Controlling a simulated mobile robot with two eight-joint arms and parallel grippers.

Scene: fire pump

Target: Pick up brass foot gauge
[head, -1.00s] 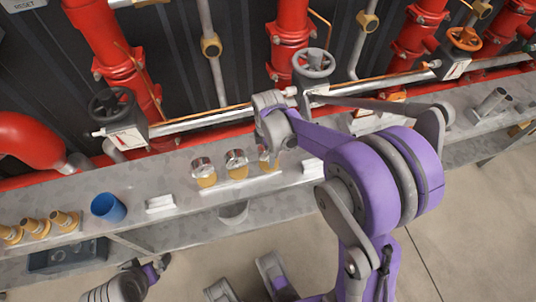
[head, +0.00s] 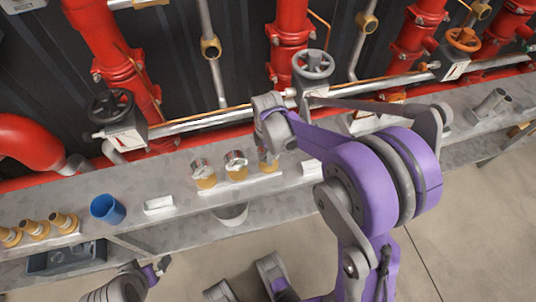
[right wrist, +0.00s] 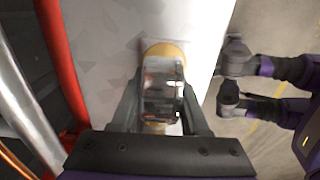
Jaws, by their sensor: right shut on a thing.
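Three brass foot gauges stand in a row on a white strip on the grey bench: the left one (head: 205,175), the middle one (head: 236,165) and the right one (head: 269,167). My right gripper (head: 267,152) reaches down from above onto the right gauge and partly hides it. In the right wrist view, the gripper (right wrist: 160,105) is shut on this gauge (right wrist: 162,75), with one finger on each side of its glassy body. Its brass foot shows at the white strip. A part of my left arm shows at the lower left of the head view, its fingers unclear.
A blue cup (head: 107,209), a white block (head: 159,205) and several brass fittings (head: 34,229) stand to the left on the bench (head: 140,185). Another white block (head: 312,167) is right of the gauges. Red pipes and handwheels (head: 313,65) line the back.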

